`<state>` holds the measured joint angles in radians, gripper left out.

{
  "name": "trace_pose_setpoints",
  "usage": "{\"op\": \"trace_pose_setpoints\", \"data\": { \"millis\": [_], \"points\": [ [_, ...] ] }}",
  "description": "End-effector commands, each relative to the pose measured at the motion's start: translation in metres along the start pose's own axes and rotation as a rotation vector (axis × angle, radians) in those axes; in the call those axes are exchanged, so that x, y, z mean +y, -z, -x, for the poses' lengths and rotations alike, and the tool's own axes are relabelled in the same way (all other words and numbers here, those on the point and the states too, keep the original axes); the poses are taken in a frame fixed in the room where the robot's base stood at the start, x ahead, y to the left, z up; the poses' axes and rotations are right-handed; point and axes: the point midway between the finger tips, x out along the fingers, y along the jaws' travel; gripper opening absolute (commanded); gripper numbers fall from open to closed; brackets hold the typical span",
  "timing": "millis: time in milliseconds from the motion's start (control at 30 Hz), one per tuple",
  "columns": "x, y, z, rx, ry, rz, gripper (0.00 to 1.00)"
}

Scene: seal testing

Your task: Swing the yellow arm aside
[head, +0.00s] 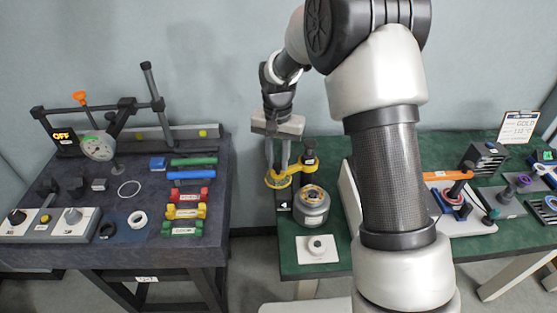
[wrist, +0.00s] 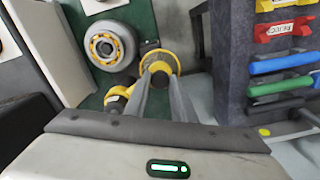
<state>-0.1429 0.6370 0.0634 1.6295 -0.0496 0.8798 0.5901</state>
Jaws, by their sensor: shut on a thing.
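The yellow arm (head: 294,173) reaches from a dark post (head: 309,155) at the left end of the green table, and a yellow ring sits at its free end. The ring also shows in the wrist view (wrist: 160,56), around my fingertips. My gripper (head: 278,172) points down and is shut on the yellow arm's ring end. The fingers hide part of the grip. A round grey metal pot (head: 312,213) with an orange-and-yellow ring inside stands in front of the post. In the wrist view the pot (wrist: 110,46) is left of the ring, apart from it, and its top is uncovered.
The dark table (head: 130,252) on the left holds a dial gauge stand (head: 98,147), a switch box and several coloured bars. A gap separates the tables. A white plate with a knob (head: 317,248) lies in front of the pot. My arm hides part of the green table.

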Motion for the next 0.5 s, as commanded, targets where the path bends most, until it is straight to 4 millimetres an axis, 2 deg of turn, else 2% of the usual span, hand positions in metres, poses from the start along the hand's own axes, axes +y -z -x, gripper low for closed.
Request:
{"op": "trace_pose_setpoints", "data": {
  "millis": [200,233,300,333,500],
  "points": [
    [-0.0023,0.0022,0.002,0.007,0.007,-0.001,0.0],
    [-0.0024,0.0023,0.0021,0.008,0.007,-0.001,0.26],
    [-0.0022,0.0021,0.0019,0.007,0.006,-0.001,0.38],
    [-0.002,0.0019,0.0017,0.007,0.006,-0.001,0.42],
    [-0.0014,0.0013,0.0011,0.004,0.004,0.0,0.42]
  ]
}}
